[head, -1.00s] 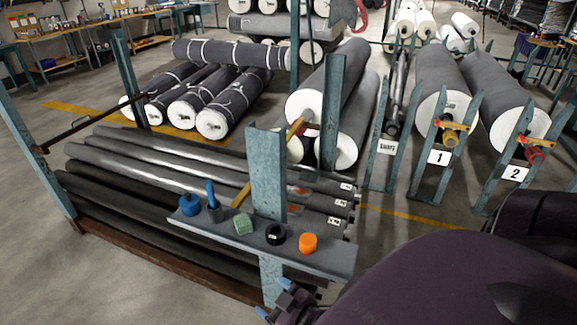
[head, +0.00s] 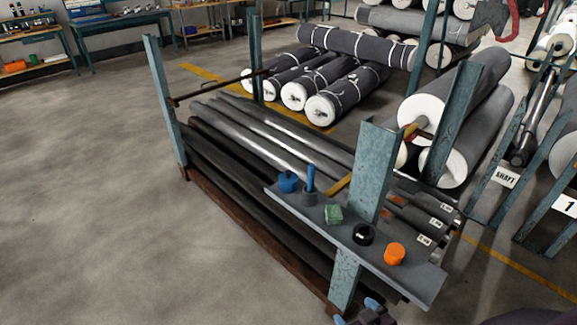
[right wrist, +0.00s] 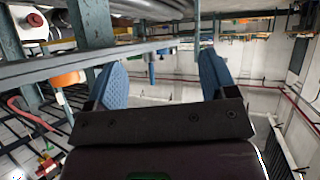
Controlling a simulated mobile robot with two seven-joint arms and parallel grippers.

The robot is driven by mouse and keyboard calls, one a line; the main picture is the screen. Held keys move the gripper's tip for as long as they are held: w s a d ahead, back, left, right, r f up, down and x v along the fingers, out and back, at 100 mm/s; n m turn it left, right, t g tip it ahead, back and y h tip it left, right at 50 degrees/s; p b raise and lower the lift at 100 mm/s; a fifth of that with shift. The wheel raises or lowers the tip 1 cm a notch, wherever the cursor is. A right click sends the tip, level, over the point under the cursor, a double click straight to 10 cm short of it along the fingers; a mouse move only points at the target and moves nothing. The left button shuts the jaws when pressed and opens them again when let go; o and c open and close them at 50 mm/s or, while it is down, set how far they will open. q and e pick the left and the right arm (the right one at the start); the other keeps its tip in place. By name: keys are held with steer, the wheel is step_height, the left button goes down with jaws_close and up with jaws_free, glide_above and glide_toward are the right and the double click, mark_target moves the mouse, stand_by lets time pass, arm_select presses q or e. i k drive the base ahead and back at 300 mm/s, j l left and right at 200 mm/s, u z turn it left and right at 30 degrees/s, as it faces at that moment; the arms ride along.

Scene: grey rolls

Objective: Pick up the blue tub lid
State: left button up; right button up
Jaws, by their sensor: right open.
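A small blue tub with a lid-like top (head: 288,182) stands at the left end of a narrow grey shelf (head: 425,284) on the rack; I cannot tell the lid from the tub body. My right gripper (head: 358,312) is at the bottom edge of the head view, below the shelf and well apart from the blue tub. In the right wrist view its two blue fingers (right wrist: 162,80) are open with nothing between them. Beyond them, small blue items (right wrist: 151,70) appear at the shelf, upside down. My left gripper is not in view.
Along the shelf stand a blue-handled tool in a grey cup (head: 309,188), a green block (head: 333,214), a black ring (head: 364,235) and an orange piece (head: 395,254). A steel upright (head: 370,170) rises behind it. Floor at left is clear.

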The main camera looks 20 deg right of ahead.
mark_target(287, 178)
steer(key=i+j+z, duration=0.15)
steer(key=z, duration=0.75)
steer(key=i+j+z, duration=0.25)
steer(key=j, duration=0.15)
steer(key=j+z, duration=0.4)
steer(key=j, duration=0.35)
steer(key=i+j+z, duration=0.15)
steer(key=j, duration=0.35)
steer(key=i+j, duration=0.1)
steer(key=j, duration=1)
steer(key=i+j+z, duration=0.1)
steer(key=j, duration=1)
